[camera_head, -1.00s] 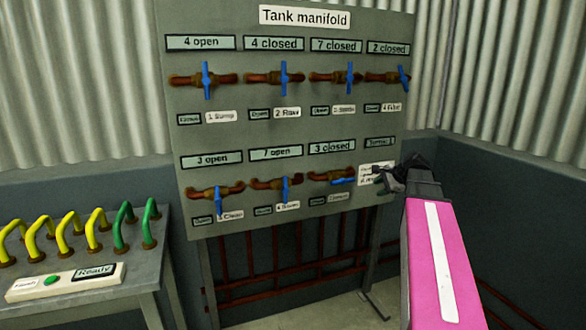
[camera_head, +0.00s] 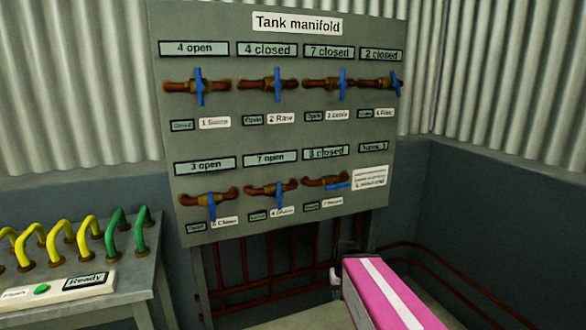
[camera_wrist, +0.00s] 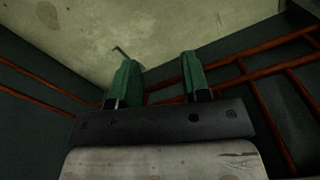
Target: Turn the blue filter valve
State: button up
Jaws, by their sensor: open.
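The filter valve has a blue handle (camera_head: 396,84) on a rusty brown pipe, at the right end of the top row on the grey Tank manifold panel (camera_head: 230,145). The handle is slightly tilted from upright. The display above it reads "2 closed", and the small label (camera_head: 384,112) below seems to read "4 Filter".
Several other blue-handled valves share the panel, including one (camera_head: 199,87) at top left. A table (camera_head: 130,285) at left carries yellow and green curved handles and a box with a green button. Red pipes (camera_head: 400,250) run behind and below the panel. Corrugated walls stand behind.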

jog(key=w+d+r+n+t+y, duration=0.2)
jog(key=w+d+r+t+y, duration=0.15)
jog(key=w+r, duration=0.95)
jog(key=n+t+y, duration=0.7)
jog(key=n+t, duration=0.4)
send_near(395, 83)
jog(key=x, duration=1)
jog(key=shift+w+d, duration=0.15)
jog(key=shift+w, duration=0.2)
grip_shut()
